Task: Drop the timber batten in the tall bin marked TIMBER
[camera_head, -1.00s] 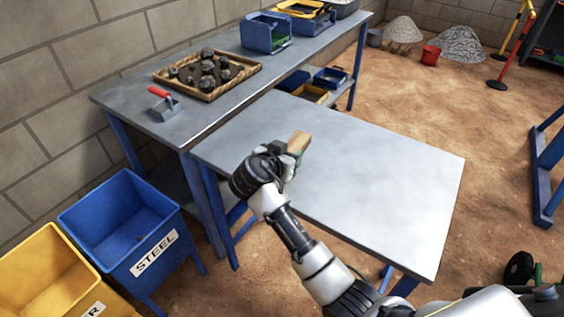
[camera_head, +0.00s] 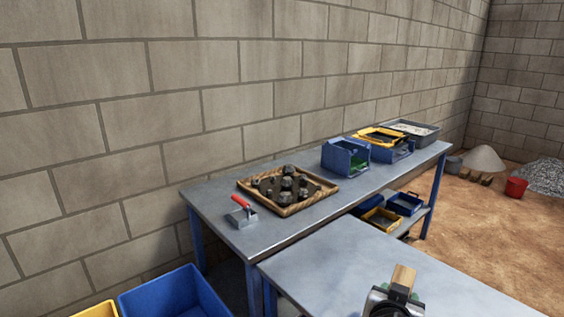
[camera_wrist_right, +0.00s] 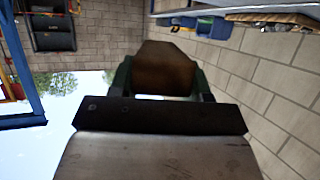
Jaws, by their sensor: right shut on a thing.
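My right gripper (camera_head: 398,292) is shut on the timber batten (camera_head: 404,276), a short light-brown block sticking up from the jaws over the grey front table. In the right wrist view the batten (camera_wrist_right: 165,68) shows brown and darker between the two green fingers. The yellow bin (camera_head: 97,309) shows only a sliver of its rim at the bottom left; its label is out of view. My left gripper is not in view.
A blue bin (camera_head: 175,295) stands beside the yellow one, left of the front table (camera_head: 340,262). The back bench (camera_head: 215,200) holds a red-handled trowel (camera_head: 242,210), a wooden tray (camera_head: 290,208) of dark rocks and several boxes. A block wall (camera_head: 200,100) stands behind.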

